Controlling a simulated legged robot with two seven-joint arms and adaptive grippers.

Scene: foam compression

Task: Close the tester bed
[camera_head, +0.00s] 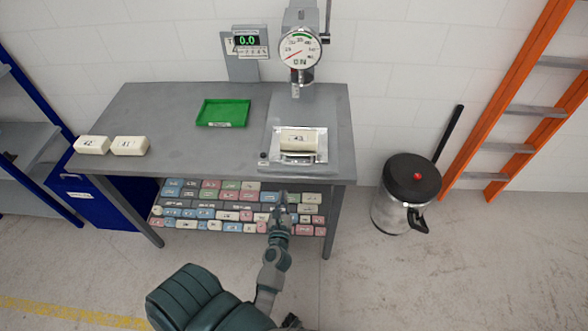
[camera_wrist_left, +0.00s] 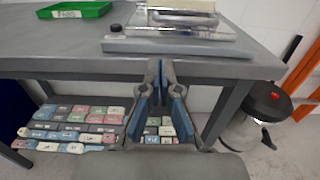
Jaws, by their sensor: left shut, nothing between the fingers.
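The tester (camera_head: 300,50) stands at the back of the grey table, with a round dial and a press head. Its metal bed (camera_head: 313,157) sticks out toward the table's front edge, forward of the head, and carries a cream foam block (camera_head: 298,140). The bed (camera_wrist_left: 222,30) and block (camera_wrist_left: 182,6) also show at the top of the left wrist view. My left gripper (camera_head: 282,197) is in front of the table, below the bed's front edge and apart from it. In the left wrist view its fingertips (camera_wrist_left: 160,66) are together and empty. My right gripper is not in view.
A green tray (camera_head: 222,113) and two cream blocks (camera_head: 91,145) (camera_head: 130,146) lie on the table (camera_head: 190,150). A shelf below holds several coloured blocks (camera_head: 205,213). A bin (camera_head: 408,200) and an orange ladder (camera_head: 508,105) stand at right.

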